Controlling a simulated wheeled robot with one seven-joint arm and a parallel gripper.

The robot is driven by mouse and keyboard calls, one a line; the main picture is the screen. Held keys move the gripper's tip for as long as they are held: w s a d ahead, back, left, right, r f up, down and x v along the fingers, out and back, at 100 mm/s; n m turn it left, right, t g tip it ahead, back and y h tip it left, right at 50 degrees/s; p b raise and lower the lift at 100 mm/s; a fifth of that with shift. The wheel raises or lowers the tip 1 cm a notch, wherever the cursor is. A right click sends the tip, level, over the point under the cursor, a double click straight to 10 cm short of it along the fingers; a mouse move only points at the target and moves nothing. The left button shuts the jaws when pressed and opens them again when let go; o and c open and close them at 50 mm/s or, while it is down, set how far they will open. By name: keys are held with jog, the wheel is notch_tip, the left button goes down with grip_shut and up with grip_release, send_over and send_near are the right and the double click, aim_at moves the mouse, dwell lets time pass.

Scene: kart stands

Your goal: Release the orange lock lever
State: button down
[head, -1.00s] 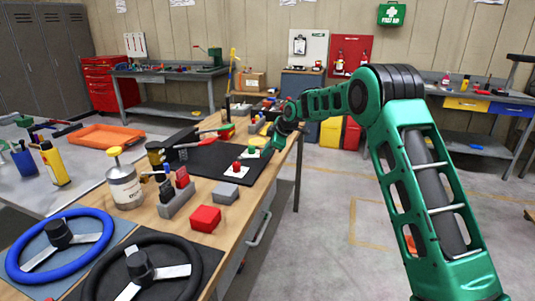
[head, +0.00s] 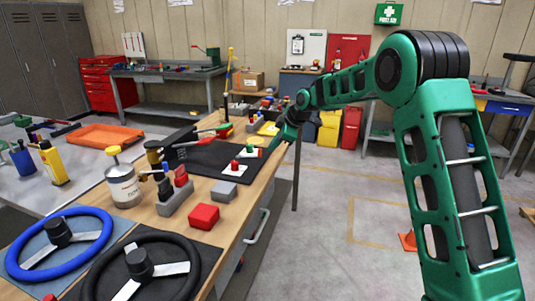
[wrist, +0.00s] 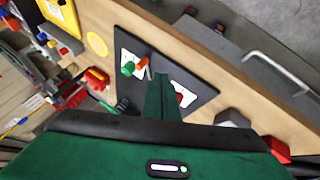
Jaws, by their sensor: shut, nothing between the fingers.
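A small orange lever (wrist: 142,63) shows in the wrist view beside a green knob (wrist: 128,68), on a white plate on the dark mat. A second white plate bears a red knob (wrist: 179,94), partly hidden by my fingers. In the head view the red knob (head: 235,165) and the green knob (head: 250,151) stand on the black mat near the bench's right edge; the orange lever is not clear there. My gripper (wrist: 164,76) is shut and empty, its fingertips just beside the orange lever in the picture; contact cannot be told. In the head view my gripper (head: 277,145) is at the mat's edge.
A grey block (head: 223,191), a red block (head: 203,216) and two steering wheels, one blue (head: 98,247) and one black (head: 192,270), lie nearer on the wooden bench. Red and green handled tools (head: 215,131) lie behind the mat.

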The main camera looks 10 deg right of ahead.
jog(key=shift+v, duration=1.6)
jog(key=shift+d, duration=0.1)
jog(key=s+d+r+m+g+h, duration=0.3)
jog(key=s+d+m, duration=0.8)
jog(key=s+d, duration=1.15)
jog(key=s+d+f+m+g, duration=0.1)
jog(key=s+m, duration=0.3)
jog(key=s, duration=0.8)
jog(key=s+d+f+m+g, duration=0.1)
jog(key=s+f+m, duration=0.2)
jog(key=s, duration=0.9)
jog(key=s+d+f+m+g+h, duration=0.1)
jog(key=s+m, duration=0.3)
jog(key=s, duration=0.8)
jog(key=shift+s+d+f+m, duration=0.25)
jog(key=shift+d+f+m, duration=0.15)
jog(key=shift+d+f, duration=0.3)
